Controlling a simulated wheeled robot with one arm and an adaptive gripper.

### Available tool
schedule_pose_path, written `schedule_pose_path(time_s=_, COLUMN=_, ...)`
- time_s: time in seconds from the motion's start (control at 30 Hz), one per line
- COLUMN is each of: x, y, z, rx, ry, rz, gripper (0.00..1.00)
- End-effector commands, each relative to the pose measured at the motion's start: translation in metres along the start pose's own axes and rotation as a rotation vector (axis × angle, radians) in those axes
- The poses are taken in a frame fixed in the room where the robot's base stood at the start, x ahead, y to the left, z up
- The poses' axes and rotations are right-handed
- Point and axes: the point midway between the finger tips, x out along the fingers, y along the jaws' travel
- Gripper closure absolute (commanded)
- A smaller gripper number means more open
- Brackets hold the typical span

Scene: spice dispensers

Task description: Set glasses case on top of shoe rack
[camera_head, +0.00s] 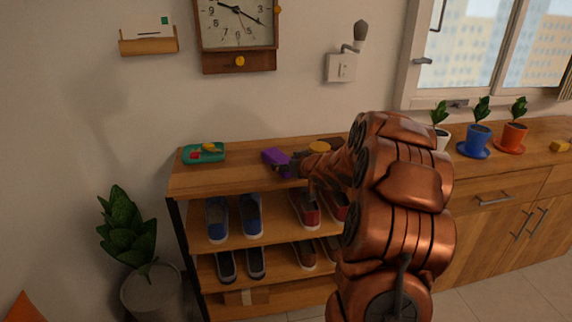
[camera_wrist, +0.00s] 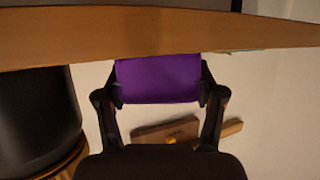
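A purple case (camera_head: 276,160), taken to be the glasses case, is at my gripper (camera_head: 284,169) in the head view, over the top board of the wooden shoe rack (camera_head: 225,177). In the wrist view the purple case (camera_wrist: 157,80) lies between the two dark fingers of my gripper (camera_wrist: 158,92), which press against its left and right sides. I cannot tell whether the case touches the board or hangs just above it. My arm hides the right part of the rack.
Shoes fill the lower shelves. A potted plant (camera_head: 128,235) stands left. A cabinet (camera_head: 500,190) with small pots stands right. The top's front left is clear.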

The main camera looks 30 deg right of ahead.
Motion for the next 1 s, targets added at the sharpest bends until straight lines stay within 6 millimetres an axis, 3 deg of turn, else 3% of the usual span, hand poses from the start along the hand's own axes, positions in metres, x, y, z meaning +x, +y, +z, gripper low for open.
schedule_pose_path(time_s=0.1, x=0.000, y=0.000, z=0.000, rx=0.000, ry=0.000, rz=0.000, gripper=0.15)
schedule_pose_path(time_s=0.57, x=-0.007, y=0.001, z=-0.003, rx=0.000, ry=0.000, rz=0.001, gripper=0.15)
schedule_pose_path(time_s=1.0, x=-0.078, y=0.001, z=-0.006, rx=-0.001, ry=0.003, rz=0.003, gripper=0.15)
